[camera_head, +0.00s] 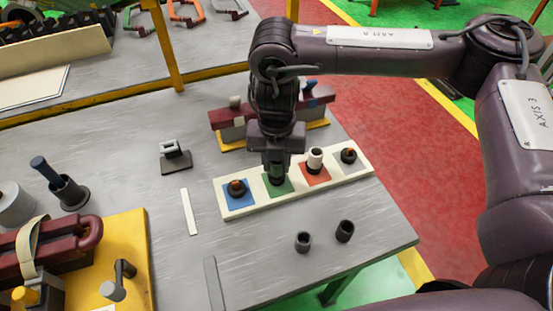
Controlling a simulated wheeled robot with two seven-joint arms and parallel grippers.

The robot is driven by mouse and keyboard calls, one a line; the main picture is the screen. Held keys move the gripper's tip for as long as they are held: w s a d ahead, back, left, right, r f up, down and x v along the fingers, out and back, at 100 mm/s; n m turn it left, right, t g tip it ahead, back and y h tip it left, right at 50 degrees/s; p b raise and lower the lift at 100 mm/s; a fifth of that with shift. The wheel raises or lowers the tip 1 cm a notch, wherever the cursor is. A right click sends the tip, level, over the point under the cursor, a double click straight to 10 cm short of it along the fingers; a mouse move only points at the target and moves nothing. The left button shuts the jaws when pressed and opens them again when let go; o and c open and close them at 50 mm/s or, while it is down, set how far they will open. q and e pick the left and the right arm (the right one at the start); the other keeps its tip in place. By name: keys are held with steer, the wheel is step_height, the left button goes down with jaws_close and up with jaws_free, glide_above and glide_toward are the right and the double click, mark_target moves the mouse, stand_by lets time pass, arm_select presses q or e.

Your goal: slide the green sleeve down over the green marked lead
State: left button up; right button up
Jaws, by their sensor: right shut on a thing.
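A pale board (330,180) on the table has a row of coloured squares. The green square (279,190) is second from the left. My right gripper (277,172) points straight down over it, low and close to the board. It is shut on a small piece between its fingertips, which I take for the green sleeve; the fingers mostly hide it and its colour is not clear. The green marked lead is hidden behind the fingers, so I cannot tell how far the sleeve is around it. My left gripper is not in view.
The blue square (244,202) carries a dark stub with a copper top. A white sleeve (315,158) stands on the red square (322,180). Two dark cups (303,242) (345,231) stand in front. A maroon fixture (222,117) is close behind the gripper.

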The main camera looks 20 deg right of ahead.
steer(key=o, duration=1)
step_height(320, 180, up, 8)
steer(key=shift+f+p, duration=0.1)
steer(key=shift+p, duration=0.25)
